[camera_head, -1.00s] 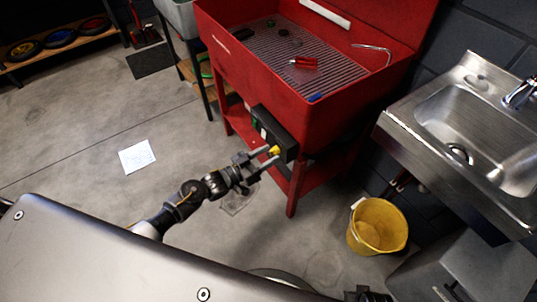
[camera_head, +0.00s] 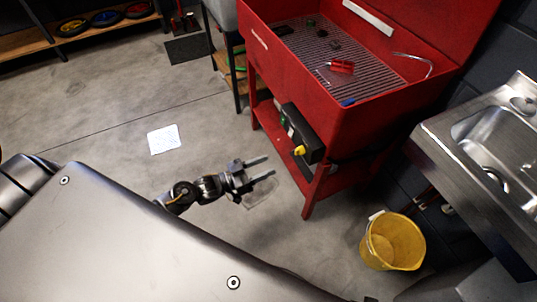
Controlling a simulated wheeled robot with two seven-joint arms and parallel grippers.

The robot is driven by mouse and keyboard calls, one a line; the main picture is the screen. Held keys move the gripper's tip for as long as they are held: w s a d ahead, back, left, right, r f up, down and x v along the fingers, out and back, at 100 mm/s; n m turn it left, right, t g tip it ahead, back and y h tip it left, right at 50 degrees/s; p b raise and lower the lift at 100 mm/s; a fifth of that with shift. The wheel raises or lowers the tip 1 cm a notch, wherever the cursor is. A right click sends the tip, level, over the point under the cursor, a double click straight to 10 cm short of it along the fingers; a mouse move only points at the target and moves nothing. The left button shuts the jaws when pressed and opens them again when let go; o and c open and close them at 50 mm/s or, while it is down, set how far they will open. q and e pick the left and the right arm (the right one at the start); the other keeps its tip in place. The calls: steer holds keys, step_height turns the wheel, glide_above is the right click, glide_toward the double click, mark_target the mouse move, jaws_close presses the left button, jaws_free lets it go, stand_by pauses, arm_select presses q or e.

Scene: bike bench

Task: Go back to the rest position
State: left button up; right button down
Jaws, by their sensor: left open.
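My left gripper (camera_head: 262,169) is open and empty, with its two fingers apart and pointing right. It hangs over the floor, to the left of the red wash bench (camera_head: 318,118) and apart from it. The black box (camera_head: 302,134) on the bench front has a yellow knob (camera_head: 299,151) and a green part, and the gripper does not touch it. My right gripper does not show in the head view.
A yellow bucket (camera_head: 392,242) stands on the floor at the right, below the steel sink (camera_head: 490,160). A white paper sheet (camera_head: 164,139) lies on the floor. A shelf with wheels (camera_head: 105,18) is at the back left. The grey floor around the gripper is mostly clear.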

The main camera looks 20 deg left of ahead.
arm_select(q)
steer(key=s+a+f+n+g+y+p, duration=0.25)
steer(key=s+f+y, duration=0.25)
steer(key=f, duration=0.5)
steer(key=s+a+f+n+g+y+p, duration=0.15)
steer(key=s+a+f+y+p, duration=0.3)
steer(key=f, duration=0.55)
steer(key=s+f+g+y+p, duration=0.1)
steer(key=s+f+g, duration=0.2)
steer(key=s, duration=0.6)
steer(key=s+f+g+y+p, duration=0.1)
steer(key=s+f+g+p, duration=0.1)
steer(key=s, duration=0.8)
steer(key=s+f+g+y+p, duration=0.1)
steer(key=s+f+g, duration=0.3)
steer(key=s, duration=0.6)
steer(key=shift+s+a+f, duration=0.15)
steer(key=shift+a+f, duration=0.05)
steer(key=shift+f, duration=0.15)
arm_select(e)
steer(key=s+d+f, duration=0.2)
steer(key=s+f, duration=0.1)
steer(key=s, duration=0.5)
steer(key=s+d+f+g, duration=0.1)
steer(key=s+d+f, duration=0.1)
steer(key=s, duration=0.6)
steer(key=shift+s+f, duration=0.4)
